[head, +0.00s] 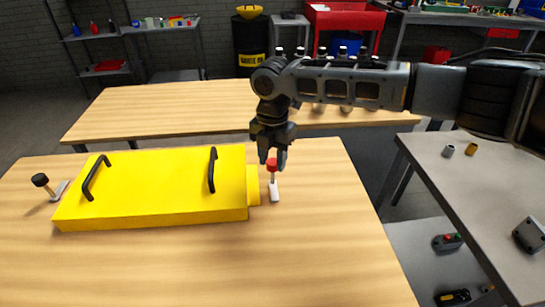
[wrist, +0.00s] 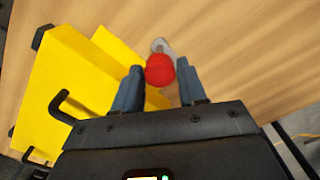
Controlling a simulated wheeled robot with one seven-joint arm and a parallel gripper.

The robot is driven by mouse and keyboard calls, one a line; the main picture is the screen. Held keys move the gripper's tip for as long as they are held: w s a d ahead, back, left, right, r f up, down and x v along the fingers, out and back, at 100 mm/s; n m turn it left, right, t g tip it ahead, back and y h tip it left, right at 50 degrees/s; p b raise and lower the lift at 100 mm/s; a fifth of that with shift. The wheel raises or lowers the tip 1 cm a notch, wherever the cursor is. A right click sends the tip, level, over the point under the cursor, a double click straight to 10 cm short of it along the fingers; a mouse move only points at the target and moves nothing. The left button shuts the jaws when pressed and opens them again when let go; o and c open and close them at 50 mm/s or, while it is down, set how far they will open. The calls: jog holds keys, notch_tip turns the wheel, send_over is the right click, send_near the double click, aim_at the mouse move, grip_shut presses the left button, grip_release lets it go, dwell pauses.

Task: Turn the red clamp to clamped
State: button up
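The red clamp (head: 272,165) stands on the wooden table just right of the yellow panel, with a red knob on top of a pale lever and base. The knob also shows in the wrist view (wrist: 159,70), with part of the grey base behind it. My gripper (head: 272,160) points down at the knob from above. In the wrist view its two fingers (wrist: 158,88) are apart, one on each side of the red knob. I cannot tell whether either finger touches the knob.
The yellow panel (head: 160,185) with two black handles lies left of my gripper. A black-knobbed clamp (head: 41,181) stands at its far left end. A grey table (head: 475,190) with small parts stands at the right. The front of the wooden table is clear.

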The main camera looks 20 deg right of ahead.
jog(key=c, duration=0.6)
jog(key=shift+c, duration=0.2)
jog(key=m+p, duration=0.2)
jog(key=m, duration=0.1)
jog(key=shift+r, duration=0.1)
jog(key=m+p, duration=0.1)
jog(key=m, duration=0.1)
jog(key=shift+a+m, duration=0.1)
jog(key=shift+m, duration=0.2)
jog(key=m, duration=1.2)
jog(key=shift+m, duration=0.3)
